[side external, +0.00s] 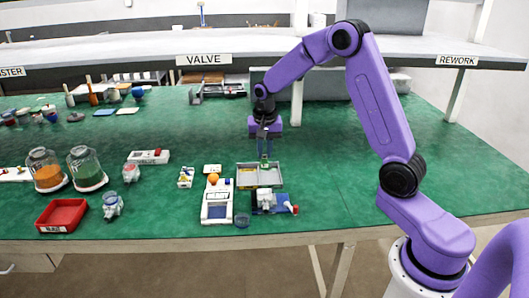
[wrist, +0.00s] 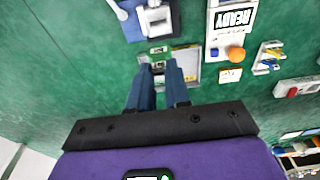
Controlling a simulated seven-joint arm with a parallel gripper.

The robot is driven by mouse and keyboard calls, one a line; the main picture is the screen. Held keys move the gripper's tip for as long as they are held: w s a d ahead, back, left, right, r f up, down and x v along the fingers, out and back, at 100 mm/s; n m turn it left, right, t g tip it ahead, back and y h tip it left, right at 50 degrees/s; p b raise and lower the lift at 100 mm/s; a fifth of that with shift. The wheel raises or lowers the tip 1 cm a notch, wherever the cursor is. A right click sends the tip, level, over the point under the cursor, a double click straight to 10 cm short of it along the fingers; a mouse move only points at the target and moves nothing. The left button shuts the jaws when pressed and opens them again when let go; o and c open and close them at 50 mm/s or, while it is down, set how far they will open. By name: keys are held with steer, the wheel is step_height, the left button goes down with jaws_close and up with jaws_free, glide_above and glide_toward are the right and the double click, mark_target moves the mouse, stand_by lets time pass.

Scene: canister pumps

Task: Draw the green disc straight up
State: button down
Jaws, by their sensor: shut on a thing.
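My gripper (side external: 265,157) points down over the grey tray (side external: 246,178) in the middle of the bench. Its two blue fingers also show in the wrist view (wrist: 160,64), close together on a small piece. The green disc (side external: 265,164) shows only as a small green patch at the fingertips, low over the back of the tray. The fingers hide much of it. I cannot tell whether it touches the tray.
A white device (side external: 217,203) marked READY, with an orange ball (side external: 213,178), stands left of the tray. A white-and-blue fixture (side external: 265,201) is in front. Glass jars (side external: 86,168) and a red bin (side external: 62,215) are at left. The green bench is clear at right.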

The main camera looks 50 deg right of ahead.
steer(key=shift+r, duration=1.05)
steer(key=shift+f, duration=0.1)
